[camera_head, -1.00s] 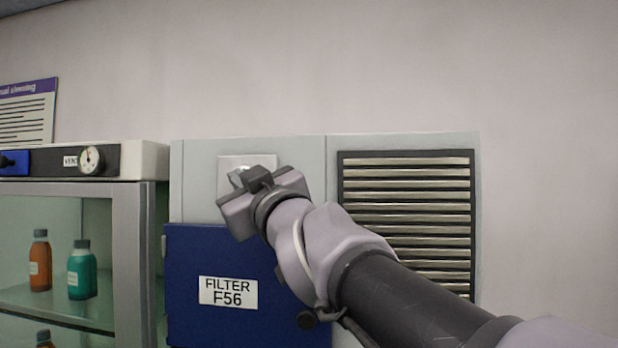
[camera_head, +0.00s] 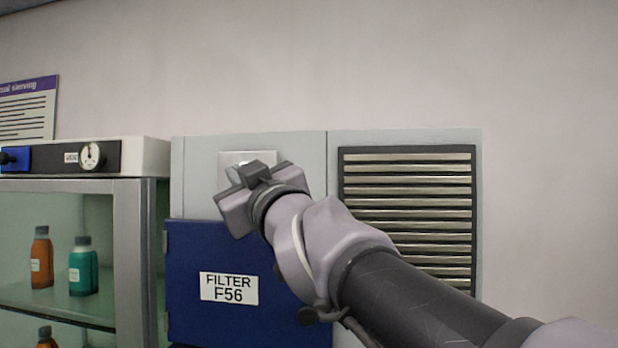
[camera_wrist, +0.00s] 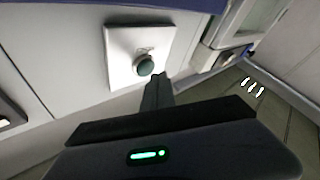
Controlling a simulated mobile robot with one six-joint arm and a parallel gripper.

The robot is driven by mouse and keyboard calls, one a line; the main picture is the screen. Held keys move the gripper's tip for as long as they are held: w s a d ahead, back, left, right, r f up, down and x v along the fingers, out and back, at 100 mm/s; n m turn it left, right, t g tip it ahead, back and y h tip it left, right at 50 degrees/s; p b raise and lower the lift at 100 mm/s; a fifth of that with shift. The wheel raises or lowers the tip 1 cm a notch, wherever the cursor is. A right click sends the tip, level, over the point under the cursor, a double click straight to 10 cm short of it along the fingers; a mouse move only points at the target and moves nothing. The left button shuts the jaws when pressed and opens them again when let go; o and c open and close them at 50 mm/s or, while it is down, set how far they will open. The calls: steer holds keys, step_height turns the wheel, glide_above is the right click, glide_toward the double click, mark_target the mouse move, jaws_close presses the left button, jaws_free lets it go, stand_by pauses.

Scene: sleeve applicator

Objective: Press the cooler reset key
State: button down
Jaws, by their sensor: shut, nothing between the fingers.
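The reset key shows in the wrist view as a round dark green button (camera_wrist: 146,66) on a white square plate (camera_wrist: 122,48). In the head view the plate (camera_head: 232,157) is on the upper left panel of the grey cooler cabinet (camera_head: 200,185), and my gripper mostly covers it. My gripper (camera_wrist: 160,78) is shut and empty, its fingertips just beside and below the button in the wrist view. I cannot tell whether they touch it. In the head view my gripper (camera_head: 236,172) is in front of the plate.
A blue door (camera_head: 215,325) labelled FILTER F56 is below the plate. A dark-framed louvre grille (camera_head: 407,220) is to the right. A glass-fronted cabinet (camera_head: 128,250) with bottles and a gauge stands at the left. The wall above is bare.

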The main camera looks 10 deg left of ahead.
steer(key=shift+s, duration=0.15)
steer(key=shift+s+a+b, duration=0.2)
steer(key=shift+s+b, duration=1.05)
steer(key=shift+s, duration=1.25)
